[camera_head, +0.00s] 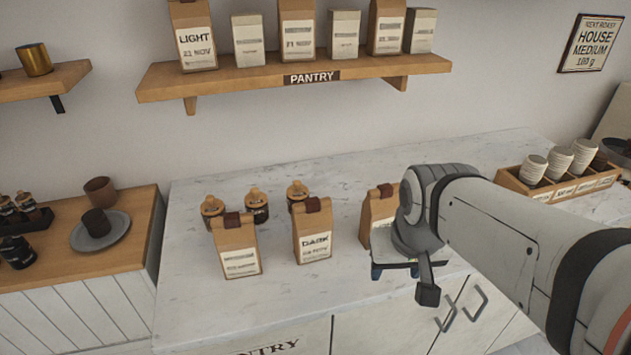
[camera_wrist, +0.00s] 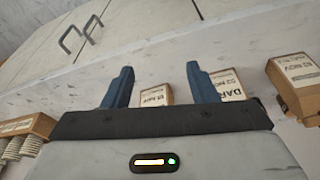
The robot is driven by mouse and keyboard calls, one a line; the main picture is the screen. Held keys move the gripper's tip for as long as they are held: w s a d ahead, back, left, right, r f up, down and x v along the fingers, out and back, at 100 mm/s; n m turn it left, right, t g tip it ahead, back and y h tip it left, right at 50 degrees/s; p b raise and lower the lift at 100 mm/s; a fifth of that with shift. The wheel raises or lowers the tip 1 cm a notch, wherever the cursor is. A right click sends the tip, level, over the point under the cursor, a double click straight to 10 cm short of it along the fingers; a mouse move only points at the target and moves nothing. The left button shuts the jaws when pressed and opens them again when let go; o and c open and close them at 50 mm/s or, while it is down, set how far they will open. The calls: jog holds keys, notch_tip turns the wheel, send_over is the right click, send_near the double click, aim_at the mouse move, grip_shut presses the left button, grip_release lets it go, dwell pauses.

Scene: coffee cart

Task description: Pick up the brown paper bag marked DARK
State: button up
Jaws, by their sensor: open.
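The brown paper bag marked DARK (camera_head: 315,245) stands upright on the marble counter, in the middle of a row of three brown bags. In the wrist view its label (camera_wrist: 229,84) shows beside the right finger, which hides part of it. My gripper (camera_head: 395,270) is at the right-hand bag (camera_head: 368,225), to the right of the DARK bag. My gripper's blue fingers (camera_wrist: 160,72) are apart with nothing held. In the wrist view the right-hand bag (camera_wrist: 155,96) shows between and beyond the fingers.
A left-hand brown bag (camera_head: 236,250) stands beside the DARK bag. Several dark jars with tan tops (camera_head: 256,205) stand close behind. A pantry shelf (camera_head: 225,82) with bags hangs above. A cup crate (camera_head: 512,183) is at right. The front counter is clear.

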aim_at(312, 200)
jog(key=o, duration=0.5)
jog(key=w+a+r, duration=0.1)
jog(key=w+a, duration=0.2)
jog(key=w+a+r+n, duration=0.1)
jog(key=w+a+r, duration=0.1)
jog(key=w+a, duration=0.1)
jog(key=w+a+r+n, duration=0.1)
jog(key=w+a, duration=0.1)
jog(key=w, duration=0.3)
jog(key=shift+a+r+t+y, duration=0.2)
jog(key=shift+a+t+y, duration=0.2)
jog(key=shift+c, duration=0.2)
jog(key=o, duration=0.4)
jog(key=shift+n, duration=0.5)
jog(key=w+a, duration=0.2)
jog(key=w+a+r, duration=0.1)
jog(key=w+a, duration=0.1)
jog(key=a, duration=0.1)
jog(key=shift+r+p, duration=0.1)
jog(key=shift+p, duration=0.2)
jog(key=shift+o, duration=0.8)
jog(key=shift+t+y, duration=0.3)
jog(key=shift+p+x, duration=0.4)
jog(key=shift+x, duration=3.3)
